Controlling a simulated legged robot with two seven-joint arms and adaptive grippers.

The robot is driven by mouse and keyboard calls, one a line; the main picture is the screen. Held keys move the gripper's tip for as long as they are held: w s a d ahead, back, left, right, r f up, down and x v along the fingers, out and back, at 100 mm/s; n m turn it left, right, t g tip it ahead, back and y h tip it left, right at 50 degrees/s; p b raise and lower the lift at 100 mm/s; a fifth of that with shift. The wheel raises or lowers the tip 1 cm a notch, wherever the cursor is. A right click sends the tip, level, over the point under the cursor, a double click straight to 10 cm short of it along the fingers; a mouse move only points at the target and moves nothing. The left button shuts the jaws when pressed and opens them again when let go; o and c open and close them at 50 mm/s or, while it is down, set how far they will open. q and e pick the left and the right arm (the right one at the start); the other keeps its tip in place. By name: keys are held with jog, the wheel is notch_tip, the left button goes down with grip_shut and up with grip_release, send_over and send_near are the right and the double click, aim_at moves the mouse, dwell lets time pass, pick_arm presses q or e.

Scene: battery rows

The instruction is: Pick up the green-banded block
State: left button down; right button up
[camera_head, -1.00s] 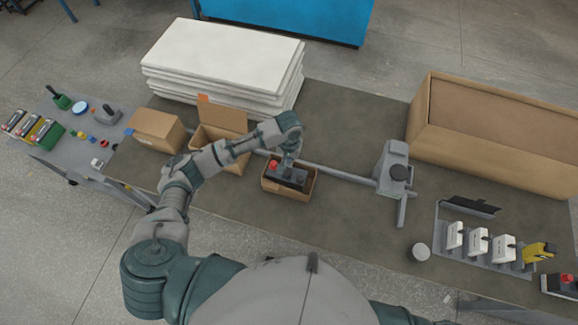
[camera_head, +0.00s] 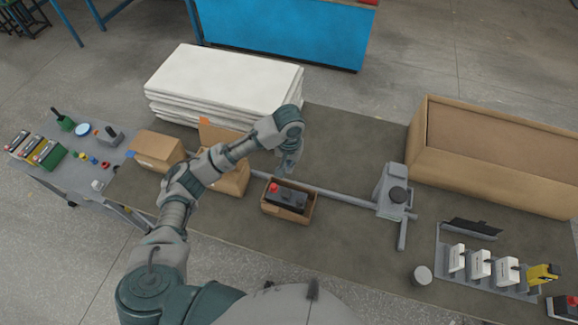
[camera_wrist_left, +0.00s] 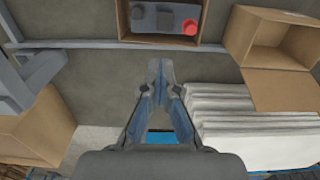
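The block with the green band (camera_head: 48,156) stands at the right end of a short row of banded blocks on the grey side table at the far left. My left gripper (camera_head: 287,170) is well to the right of it, above the main table, just behind a small open carton. In the left wrist view my left gripper (camera_wrist_left: 161,66) has its fingertips together with nothing between them. The green-banded block is not seen in that view. My right gripper is not in view.
A grey rail fixture (camera_head: 391,185) lies right.

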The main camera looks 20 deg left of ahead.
pick_arm(q)
jog(key=shift+c, duration=1.9)
grip_release()
jog(key=shift+d, duration=0.1)
jog(key=shift+r, duration=0.1)
